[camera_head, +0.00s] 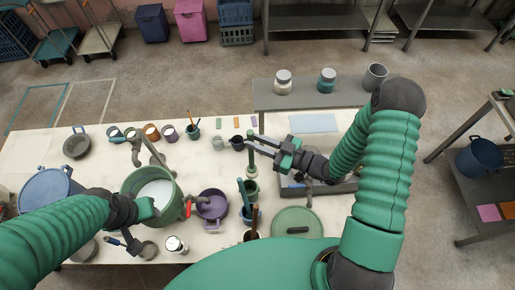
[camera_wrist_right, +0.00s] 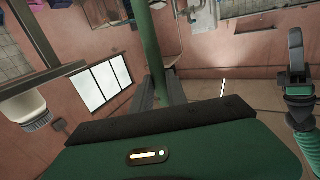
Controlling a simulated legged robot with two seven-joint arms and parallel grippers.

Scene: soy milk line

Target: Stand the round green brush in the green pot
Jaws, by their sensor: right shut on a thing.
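My right gripper (camera_head: 252,145) is shut on a long green stick, the round green brush (camera_head: 251,160), held about upright. In the right wrist view the brush's green shaft (camera_wrist_right: 148,45) rises between the two fingers (camera_wrist_right: 157,92). A small green pot (camera_head: 252,197) stands on the table directly below the brush in the head view. The brush's lower end overlaps the pot's mouth; I cannot tell whether it is inside or above it. My left gripper (camera_head: 147,208) is by the rim of a large green pot (camera_head: 175,208) of white liquid; its fingers are hidden.
A purple pot (camera_head: 212,205), a pot with a blue handle (camera_head: 250,217) and a green lid (camera_head: 297,222) crowd the front near the small pot. Several cups, including a dark cup (camera_head: 237,143), stand behind. A grey sink unit (camera_head: 345,185) lies to the right.

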